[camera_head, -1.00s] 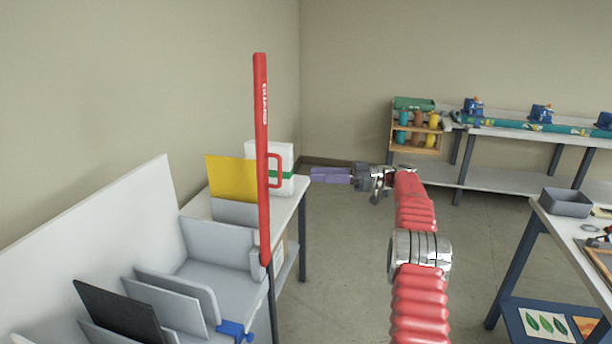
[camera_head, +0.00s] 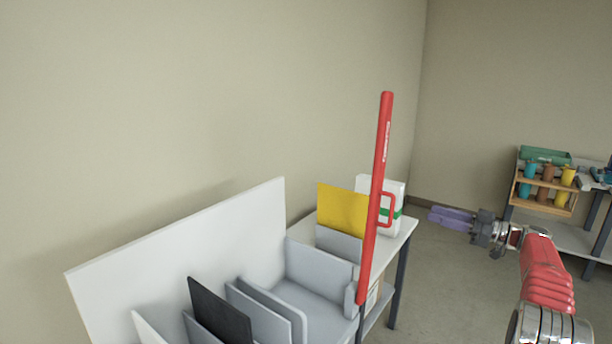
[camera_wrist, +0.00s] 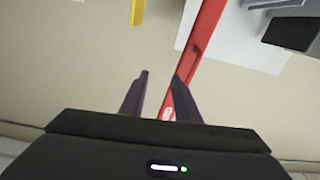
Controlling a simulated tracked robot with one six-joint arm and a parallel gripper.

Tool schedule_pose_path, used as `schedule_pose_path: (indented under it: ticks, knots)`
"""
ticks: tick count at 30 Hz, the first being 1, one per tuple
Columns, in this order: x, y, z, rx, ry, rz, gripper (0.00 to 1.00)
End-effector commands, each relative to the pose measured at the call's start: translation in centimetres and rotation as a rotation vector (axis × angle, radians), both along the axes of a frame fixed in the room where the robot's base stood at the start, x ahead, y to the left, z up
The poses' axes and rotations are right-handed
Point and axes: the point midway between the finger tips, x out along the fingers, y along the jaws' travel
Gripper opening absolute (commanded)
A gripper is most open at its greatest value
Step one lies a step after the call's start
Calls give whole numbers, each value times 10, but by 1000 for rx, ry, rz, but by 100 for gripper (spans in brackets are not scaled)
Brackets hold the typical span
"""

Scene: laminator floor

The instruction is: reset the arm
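My arm (camera_head: 545,275) is red and reaches in from the right in the head view. My gripper (camera_head: 432,215) is at its end, with two purple fingers pointing left toward a tall red bar with a side handle (camera_head: 376,200). In the wrist view my gripper (camera_wrist: 160,85) has its dark fingers apart, with plain wall between the tips. The red bar (camera_wrist: 203,40) passes behind the right finger there. No held object shows between the fingers.
A bench at left carries a white back panel (camera_head: 175,250), grey dividers, a black sheet (camera_head: 220,315) and a yellow sheet (camera_head: 341,208). A white box with a green stripe (camera_head: 392,190) stands behind the bar. A wooden rack of coloured cylinders (camera_head: 546,187) is at far right. Open floor lies between.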

Motion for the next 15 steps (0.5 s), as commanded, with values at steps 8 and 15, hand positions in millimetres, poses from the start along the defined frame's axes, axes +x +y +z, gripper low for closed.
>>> schedule_pose_path:
  ticks: [8,15]
  knots:
    - [56,-66,-33,-17,-65,-392,29]
    - [75,-120,-41,-69,-38,-714,29]
